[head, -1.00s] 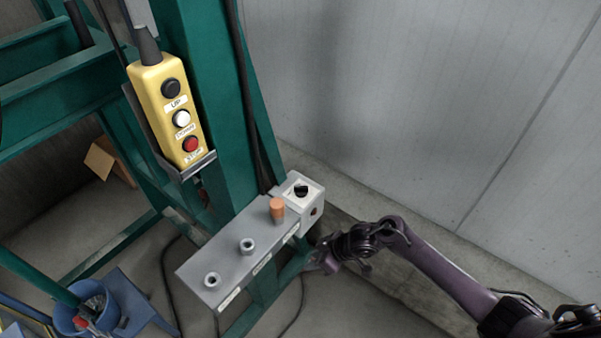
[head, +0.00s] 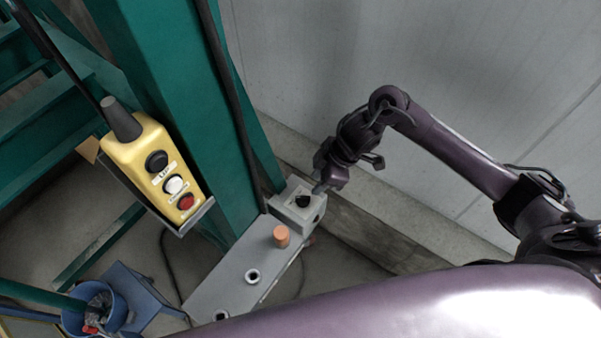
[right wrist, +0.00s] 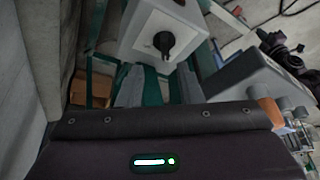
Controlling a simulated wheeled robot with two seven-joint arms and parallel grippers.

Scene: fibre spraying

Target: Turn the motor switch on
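The motor switch is a black rotary knob (head: 303,201) on a light grey box (head: 288,212), at the far end of the grey panel. In the right wrist view the knob (right wrist: 164,42) shows near the top centre, on the box's pale face. My right gripper (head: 319,187) is just to the right of the knob and above the box in the head view. In the right wrist view its two grey fingers (right wrist: 159,82) are spread with nothing between them; the knob appears beyond their tips, apart from them. My left gripper is not seen.
The grey panel (head: 225,283) carries an orange cap (head: 281,236) and bare fittings. A yellow pendant (head: 153,166) with black, white and red buttons hangs on the green post (head: 173,110). A grey wall (head: 400,60) stands behind. A blue bucket (head: 95,308) is lower left.

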